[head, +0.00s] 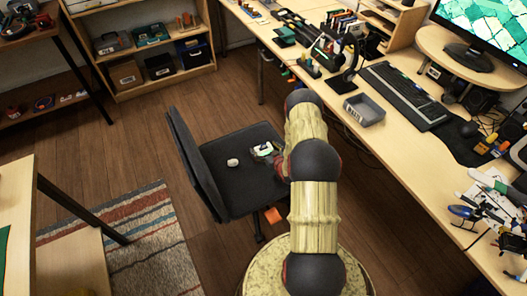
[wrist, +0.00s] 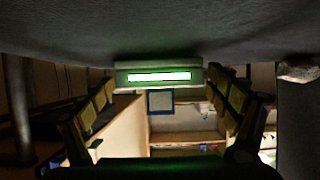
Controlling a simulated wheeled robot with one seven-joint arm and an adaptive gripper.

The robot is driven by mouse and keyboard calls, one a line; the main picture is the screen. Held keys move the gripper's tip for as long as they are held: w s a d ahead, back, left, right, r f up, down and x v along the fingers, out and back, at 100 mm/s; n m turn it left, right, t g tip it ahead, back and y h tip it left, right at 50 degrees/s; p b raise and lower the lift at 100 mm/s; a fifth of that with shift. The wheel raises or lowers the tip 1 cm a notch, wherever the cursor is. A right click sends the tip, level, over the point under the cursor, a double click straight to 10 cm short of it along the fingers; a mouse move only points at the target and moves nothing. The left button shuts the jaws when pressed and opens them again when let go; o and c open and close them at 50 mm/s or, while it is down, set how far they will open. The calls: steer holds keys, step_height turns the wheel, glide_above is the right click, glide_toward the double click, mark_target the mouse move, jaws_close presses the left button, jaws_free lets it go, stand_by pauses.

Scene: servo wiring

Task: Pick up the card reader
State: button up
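The card reader (wrist: 159,76) is a pale, flat thing with a bright green-white lit strip. In the wrist view it sits against the grey underside-like surface at the top, between the tips of my gripper (wrist: 162,82). A finger stands close on each side of it; I see no clear grip. In the head view a small pale thing, likely the card reader (head: 263,149), lies on the black chair seat (head: 229,190) right at my gripper (head: 276,160). My gripper looks open, and its fingers are partly hidden by my arm in the head view.
A white rounded thing (head: 232,162) lies on the seat to the left. The chair backrest (head: 193,165) rises at the seat's left. The long desk (head: 395,150) with a keyboard (head: 404,95) and grey tray (head: 364,110) is at right.

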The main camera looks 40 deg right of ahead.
steer(key=shift+c, duration=1.1)
steer(key=c, duration=1)
steer(key=shift+c, duration=0.2)
steer(key=shift+r, duration=0.1)
